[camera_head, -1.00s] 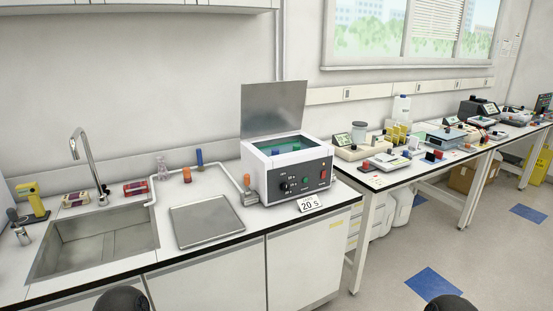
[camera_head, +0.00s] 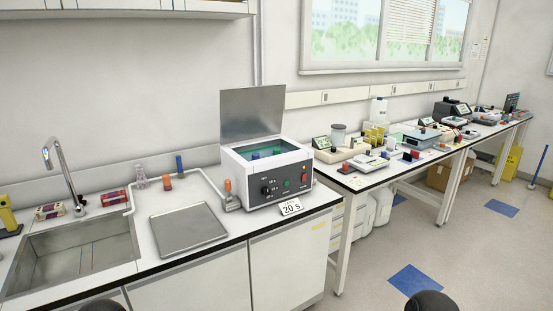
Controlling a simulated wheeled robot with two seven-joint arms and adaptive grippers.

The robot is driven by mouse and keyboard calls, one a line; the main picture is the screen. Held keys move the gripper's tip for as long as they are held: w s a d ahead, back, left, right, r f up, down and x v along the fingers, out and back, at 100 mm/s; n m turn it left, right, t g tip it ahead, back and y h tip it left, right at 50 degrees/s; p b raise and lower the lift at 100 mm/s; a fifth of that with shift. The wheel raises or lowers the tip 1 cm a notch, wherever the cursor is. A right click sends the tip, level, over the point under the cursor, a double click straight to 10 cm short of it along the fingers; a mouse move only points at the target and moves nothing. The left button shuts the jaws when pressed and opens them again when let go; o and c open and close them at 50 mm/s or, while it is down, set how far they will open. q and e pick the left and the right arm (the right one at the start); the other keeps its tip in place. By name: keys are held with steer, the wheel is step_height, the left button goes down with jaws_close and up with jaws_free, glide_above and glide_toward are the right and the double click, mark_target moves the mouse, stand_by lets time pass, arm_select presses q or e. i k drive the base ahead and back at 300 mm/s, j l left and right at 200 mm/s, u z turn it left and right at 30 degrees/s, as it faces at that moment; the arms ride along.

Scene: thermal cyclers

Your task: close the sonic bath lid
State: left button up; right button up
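The sonic bath (camera_head: 283,187) is a white box with a dark control panel, standing on the counter right of the sink. Its grey metal lid (camera_head: 252,113) stands upright, hinged at the back, so the bath is open. Inside, the teal interior shows, with a blue object (camera_head: 254,154) at the left. Two dark rounded parts of my own body show at the bottom edge. Neither gripper can be made out in this view, and nothing of mine touches the lid.
A flat metal tray (camera_head: 187,228) lies on the counter left of the bath, and a sink (camera_head: 75,255) is further left. A bench (camera_head: 372,178) with instruments extends right.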

mark_target(247, 113)
steer(key=i+l+u, duration=0.1)
steer(key=l, duration=0.2)
steer(key=i+l+u, duration=0.2)
steer(key=l, duration=0.45)
steer(key=i+l, duration=0.25)
steer(key=i+l+u, duration=0.15)
steer(key=l, duration=0.25)
steer(key=k, duration=0.05)
